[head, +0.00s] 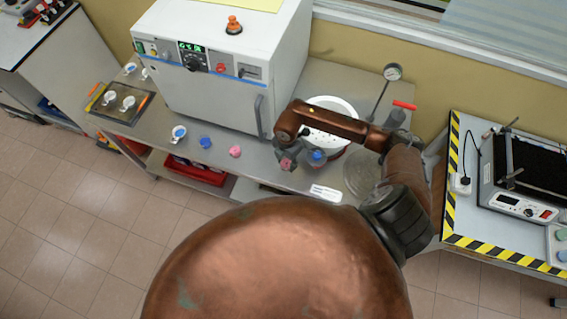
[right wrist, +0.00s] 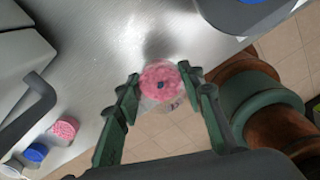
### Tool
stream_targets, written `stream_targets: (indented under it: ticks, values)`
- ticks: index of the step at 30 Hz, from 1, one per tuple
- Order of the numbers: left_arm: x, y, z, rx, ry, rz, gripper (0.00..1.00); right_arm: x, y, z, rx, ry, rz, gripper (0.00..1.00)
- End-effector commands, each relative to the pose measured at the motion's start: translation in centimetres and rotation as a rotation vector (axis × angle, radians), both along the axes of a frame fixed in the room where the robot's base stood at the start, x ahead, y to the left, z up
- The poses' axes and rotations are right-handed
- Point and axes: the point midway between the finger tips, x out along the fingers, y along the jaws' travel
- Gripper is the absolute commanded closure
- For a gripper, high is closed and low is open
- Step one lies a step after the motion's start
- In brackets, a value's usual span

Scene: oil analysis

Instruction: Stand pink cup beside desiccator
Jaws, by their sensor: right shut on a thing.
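My right gripper (head: 287,158) is shut on a small pink cup (head: 288,164) near the front edge of the steel bench. In the right wrist view the pink cup (right wrist: 160,82) sits between the two green fingertips (right wrist: 160,84), its round pink top with a dark dot facing the camera. Whether its base touches the bench is unclear. The desiccator (head: 340,108), round with a white plate, stands just right of and behind the gripper, partly hidden by my right arm. A second pink cup (head: 235,151) stands left of the gripper. My left gripper is out of view.
A blue cup (head: 205,142) and a white-and-blue cup (head: 178,133) stand farther left. A blue-topped item (head: 316,156) is close right of the gripper. A white oven (head: 222,65) stands behind. A clear round lid (head: 362,174) and a white label (head: 326,193) lie at right.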

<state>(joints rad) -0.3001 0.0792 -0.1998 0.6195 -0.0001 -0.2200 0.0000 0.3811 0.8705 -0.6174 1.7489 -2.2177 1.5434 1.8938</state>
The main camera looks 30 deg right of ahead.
Motion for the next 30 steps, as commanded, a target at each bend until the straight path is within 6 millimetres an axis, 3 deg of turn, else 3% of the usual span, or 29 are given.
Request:
stream_targets:
  ticks: [10,16,29,30]
  values:
    - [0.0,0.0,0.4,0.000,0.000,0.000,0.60,2.6,0.2,-2.9,0.000,-0.001,-0.001,0.89]
    - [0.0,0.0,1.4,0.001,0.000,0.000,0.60,2.5,0.2,-5.4,0.000,-0.001,0.000,0.89]
    - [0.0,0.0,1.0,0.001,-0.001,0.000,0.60,2.5,0.1,-6.3,0.000,-0.002,0.001,0.89]
    - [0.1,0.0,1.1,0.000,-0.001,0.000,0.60,2.4,0.1,-6.2,0.000,-0.002,0.001,0.61]
